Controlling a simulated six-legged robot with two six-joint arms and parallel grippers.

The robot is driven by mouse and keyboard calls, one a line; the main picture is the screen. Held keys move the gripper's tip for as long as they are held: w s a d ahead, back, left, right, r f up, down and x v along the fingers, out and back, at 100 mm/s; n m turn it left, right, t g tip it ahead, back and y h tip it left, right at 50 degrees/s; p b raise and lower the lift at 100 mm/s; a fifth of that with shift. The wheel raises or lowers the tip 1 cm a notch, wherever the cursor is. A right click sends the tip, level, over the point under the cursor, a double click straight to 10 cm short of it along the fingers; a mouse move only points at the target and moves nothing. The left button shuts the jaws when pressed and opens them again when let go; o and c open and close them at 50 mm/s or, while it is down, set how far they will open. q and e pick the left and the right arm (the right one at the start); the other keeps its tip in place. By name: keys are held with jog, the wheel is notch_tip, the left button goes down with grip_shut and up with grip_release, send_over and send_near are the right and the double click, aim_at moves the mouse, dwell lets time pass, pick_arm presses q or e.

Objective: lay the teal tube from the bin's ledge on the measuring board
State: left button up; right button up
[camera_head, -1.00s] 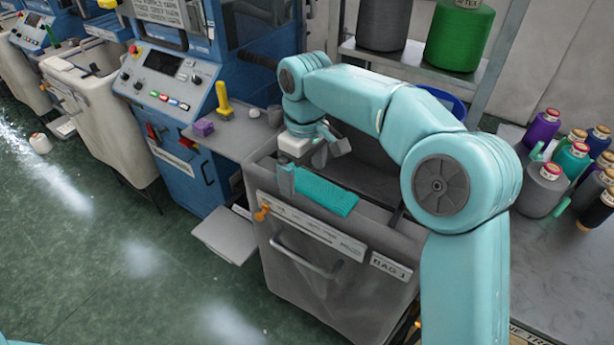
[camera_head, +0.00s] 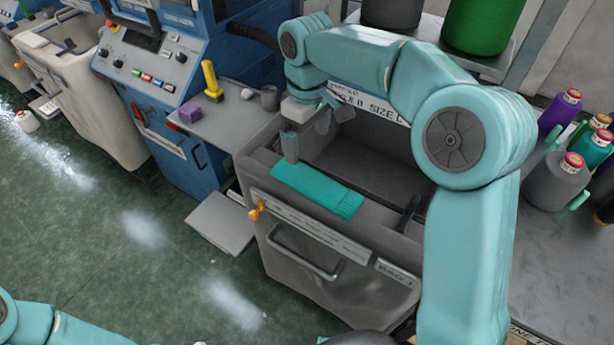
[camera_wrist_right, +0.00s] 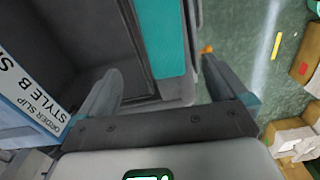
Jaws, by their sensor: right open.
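The teal tube (camera_head: 318,190), a flat ribbed knitted piece, lies along the front ledge of the grey bin (camera_head: 325,280). In the right wrist view the tube (camera_wrist_right: 165,38) runs between the fingers, beyond their tips. My right gripper (camera_head: 306,138) is open and empty, above the bin near the tube's left end, apart from it. It also shows in the right wrist view (camera_wrist_right: 165,90), its two fingers spread wide. My left arm shows only in part at the lower left; its gripper is out of view. I cannot make out the measuring board.
A blue machine (camera_head: 160,75) with a grey shelf stands left of the bin, holding a purple block (camera_head: 190,112) and a yellow-handled tool (camera_head: 212,80). An order slip (camera_wrist_right: 30,95) is at the bin's back. Thread cones (camera_head: 555,180) stand on the right-hand table.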

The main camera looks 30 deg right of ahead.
send_over(308, 179)
notch_tip(308, 179, down, 6)
jog(key=shift+r, duration=0.2)
jog(key=shift+w+f, duration=0.2)
jog(key=shift+f, duration=0.1)
jog(key=f, duration=0.3)
jog(key=f+p, duration=0.1)
jog(key=shift+s+f, duration=0.2)
jog(key=shift+s, duration=0.05)
jog(key=shift+w+f, duration=0.25)
jog(key=shift+f, duration=0.1)
jog(key=shift+s+r, duration=0.15)
jog(key=shift+s, duration=0.05)
jog(key=c, duration=0.9)
jog(key=shift+c, duration=0.7)
